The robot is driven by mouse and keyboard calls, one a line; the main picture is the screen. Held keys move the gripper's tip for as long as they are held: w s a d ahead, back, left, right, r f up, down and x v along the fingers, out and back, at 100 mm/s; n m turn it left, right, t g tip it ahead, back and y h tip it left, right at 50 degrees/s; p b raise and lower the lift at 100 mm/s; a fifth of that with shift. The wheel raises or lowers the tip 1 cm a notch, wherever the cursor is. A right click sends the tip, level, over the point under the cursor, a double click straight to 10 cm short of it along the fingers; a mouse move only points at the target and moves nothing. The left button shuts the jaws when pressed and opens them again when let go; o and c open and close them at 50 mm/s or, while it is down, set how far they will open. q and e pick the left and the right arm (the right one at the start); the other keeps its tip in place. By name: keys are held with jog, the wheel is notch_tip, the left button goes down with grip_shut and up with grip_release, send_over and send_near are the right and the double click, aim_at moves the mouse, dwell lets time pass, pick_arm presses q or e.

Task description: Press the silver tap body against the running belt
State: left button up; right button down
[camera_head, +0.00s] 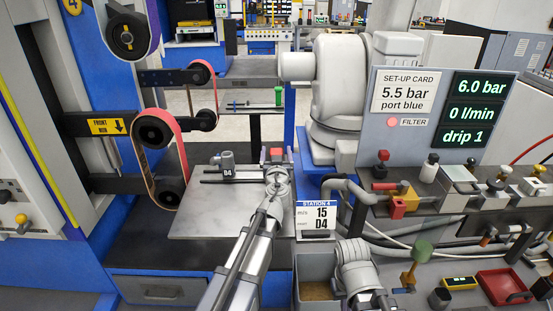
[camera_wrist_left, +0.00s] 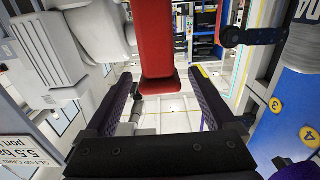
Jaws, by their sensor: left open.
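A silver-grey tap body (camera_head: 226,164) with a dark D4 label sits towards the back of the grey metal plate (camera_head: 205,215). The running belt (camera_head: 141,158) is a reddish band around dark wheels to its left, clearly apart from it. My left gripper (camera_head: 279,157) is right of the tap body, at the plate's right side, close to a red block (camera_head: 277,152). In the left wrist view its two dark finger pads (camera_wrist_left: 160,76) are spread apart. A red part (camera_wrist_left: 157,45) lies in front of the gap, not gripped. My right gripper is not visible.
A STATION 4 card (camera_head: 315,217) stands at the plate's right front corner. A panel (camera_head: 437,108) with set-up card and readouts rises behind the valve bench at right. My right arm (camera_head: 356,267) is over a grey bin (camera_head: 314,275). The plate's left front is clear.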

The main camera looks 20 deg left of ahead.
pick_arm(q)
jog(key=shift+w, duration=0.15)
grip_shut()
dwell(0.7)
dwell(0.8)
dwell(0.4)
